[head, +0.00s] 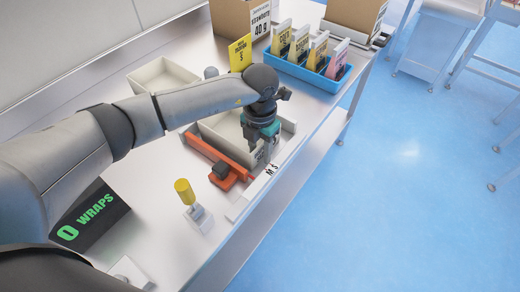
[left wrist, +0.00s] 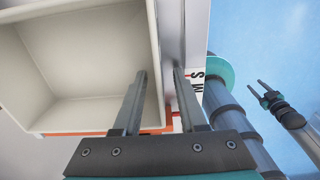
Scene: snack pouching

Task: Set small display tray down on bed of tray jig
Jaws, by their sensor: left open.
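The small display tray (head: 212,136) is a cream, open, empty box. It sits level in the tray jig (head: 283,140), beside the jig's orange clamp (head: 212,158); its underside is hidden, so I cannot see its contact with the bed. My left gripper (head: 265,150) is over the tray's right side in the head view. In the left wrist view, my left gripper (left wrist: 158,75) is open, one finger inside the tray (left wrist: 85,60) and one outside its wall, with gaps showing. My right gripper (left wrist: 257,86) shows small in the left wrist view, fingers apart and empty, away from the tray.
Another cream bin (head: 150,78) stands behind the jig. A blue rack (head: 312,74) of pouches and cartons (head: 243,18) are at the back. A yellow-knobbed post (head: 185,190) and a black WRAPS box (head: 90,215) stand at the front.

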